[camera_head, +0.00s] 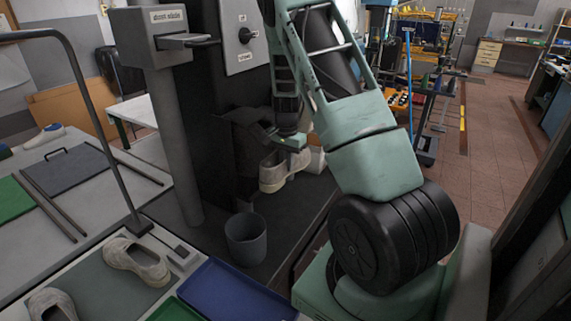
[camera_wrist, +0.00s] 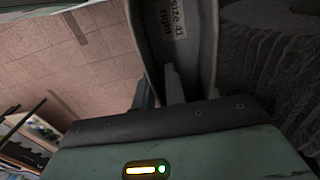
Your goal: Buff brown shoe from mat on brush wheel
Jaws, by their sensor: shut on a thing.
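My gripper (camera_head: 291,138) is shut on a grey-brown shoe (camera_head: 283,172) in front of the dark machine. In the wrist view the shoe (camera_wrist: 193,75) has a "size 41 right" label inside. One finger of my gripper (camera_wrist: 160,90) is inside the shoe and the other is outside its wall. A dark bristly surface, seemingly the brush wheel (camera_wrist: 275,60), is close to the shoe at right; I cannot tell if they touch. The wheel is hard to make out in the head view. Two similar shoes (camera_head: 137,260) rest on a grey-green mat (camera_head: 97,277) at lower left.
A dark bin (camera_head: 246,240) stands below the shoe. A blue tray (camera_head: 225,296) and a green tray (camera_head: 172,312) lie at the front. A bent lamp-like pole (camera_head: 100,130) and a thick grey column (camera_head: 177,140) rise at left. Open floor is at right.

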